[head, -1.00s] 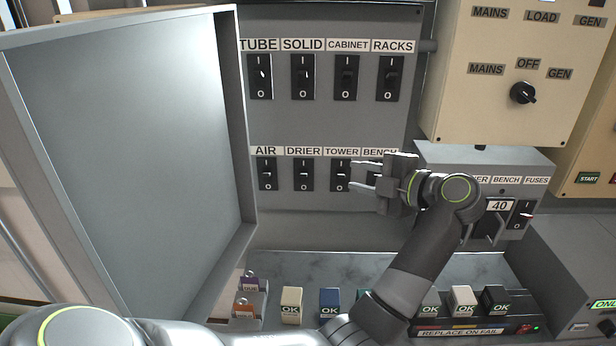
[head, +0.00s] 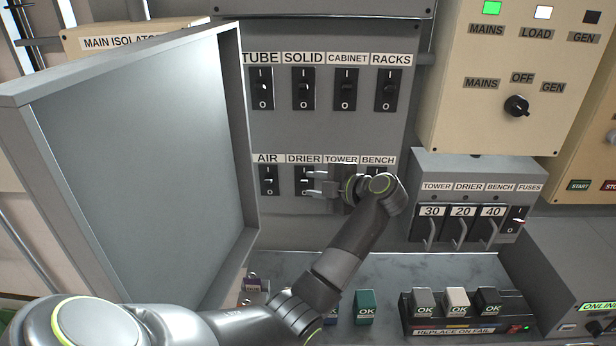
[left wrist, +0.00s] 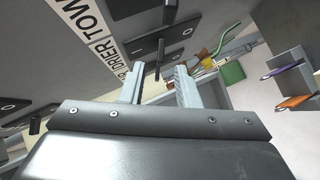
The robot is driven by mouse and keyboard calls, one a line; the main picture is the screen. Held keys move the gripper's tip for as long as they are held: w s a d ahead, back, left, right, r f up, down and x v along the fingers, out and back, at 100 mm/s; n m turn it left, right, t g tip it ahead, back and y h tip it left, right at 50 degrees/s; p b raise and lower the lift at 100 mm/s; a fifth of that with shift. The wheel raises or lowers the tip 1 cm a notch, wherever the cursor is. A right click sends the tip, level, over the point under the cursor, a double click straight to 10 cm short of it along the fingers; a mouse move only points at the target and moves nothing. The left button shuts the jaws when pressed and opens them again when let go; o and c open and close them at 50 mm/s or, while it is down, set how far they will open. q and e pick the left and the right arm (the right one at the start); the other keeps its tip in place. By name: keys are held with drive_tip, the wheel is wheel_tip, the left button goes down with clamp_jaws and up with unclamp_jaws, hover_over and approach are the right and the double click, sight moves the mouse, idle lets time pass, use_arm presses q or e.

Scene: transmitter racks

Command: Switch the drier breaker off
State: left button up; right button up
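The drier breaker (head: 302,182) is a black switch under the DRIER label (head: 304,159), in the lower row of the grey panel. My left gripper (head: 317,184) is just right of it in the head view, in front of the tower breaker's place, with its fingers pointing left. The fingers are apart with nothing between them, and they partly cover the drier breaker. In the left wrist view, the drier breaker's lever (left wrist: 160,52) stands out just beyond the open fingertips (left wrist: 158,72). Whether the fingers touch it, and its exact position, I cannot tell. My right gripper is out of view.
The air breaker (head: 269,181) sits close on the left. The open panel door (head: 135,170) stands out at the left. A row of upper breakers (head: 304,90) is above. A fuse box (head: 463,215) with handles is at the right, and a shelf with small blocks lies below.

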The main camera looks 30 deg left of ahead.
sight(304, 182)
use_arm(q)
drive_tip(key=shift+x, duration=1.45)
drive_tip(key=shift+f, duration=0.1)
drive_tip(key=shift+c, duration=0.3)
clamp_jaws()
